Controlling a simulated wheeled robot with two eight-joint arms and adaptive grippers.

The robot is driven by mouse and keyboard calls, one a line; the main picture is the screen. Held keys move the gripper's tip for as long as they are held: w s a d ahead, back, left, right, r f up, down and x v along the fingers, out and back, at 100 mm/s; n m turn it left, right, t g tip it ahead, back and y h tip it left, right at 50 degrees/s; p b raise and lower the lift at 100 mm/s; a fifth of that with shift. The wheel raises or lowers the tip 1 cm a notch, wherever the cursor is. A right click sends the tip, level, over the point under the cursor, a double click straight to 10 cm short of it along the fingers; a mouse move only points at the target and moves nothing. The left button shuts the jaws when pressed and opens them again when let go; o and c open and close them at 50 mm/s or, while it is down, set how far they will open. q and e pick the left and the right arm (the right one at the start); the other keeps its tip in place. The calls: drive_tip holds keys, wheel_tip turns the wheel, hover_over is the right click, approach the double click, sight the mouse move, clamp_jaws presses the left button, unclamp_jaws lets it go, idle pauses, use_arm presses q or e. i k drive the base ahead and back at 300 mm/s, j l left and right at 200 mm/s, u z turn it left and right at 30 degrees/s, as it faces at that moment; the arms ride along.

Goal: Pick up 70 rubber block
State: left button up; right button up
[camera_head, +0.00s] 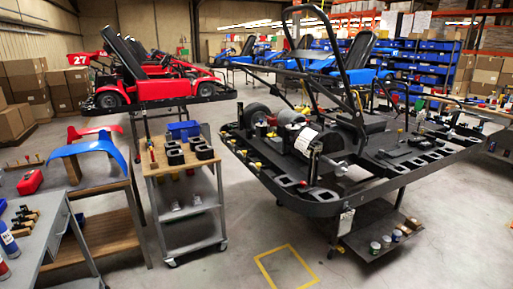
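Several small black blocks (174,157) sit close together on the wooden top of a small wheeled cart (152,166), left of the picture's middle. They may be rubber blocks, but they are too small for me to read any number, so I cannot tell which is the 70 one. Neither of my grippers shows in the head view, and nothing is seen touching the blocks.
A black kart frame on a stand (320,205) fills the right. A workbench with a blue panel (88,148) and red box (30,181) stands left. A red kart (165,88) is behind the cart. Floor with a yellow outline (287,267) is clear in front.

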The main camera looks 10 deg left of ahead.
sight(175, 156)
drive_tip(key=i+j+u, duration=0.1)
drive_tip(key=i+u, duration=0.8)
drive_tip(key=i+l+u, duration=0.1)
drive_tip(key=i+u, duration=0.2)
drive_tip(key=i+l+u, duration=0.3)
drive_tip(key=i, duration=0.15)
drive_tip(key=i+l+u, duration=0.15)
drive_tip(key=i+u, duration=0.2)
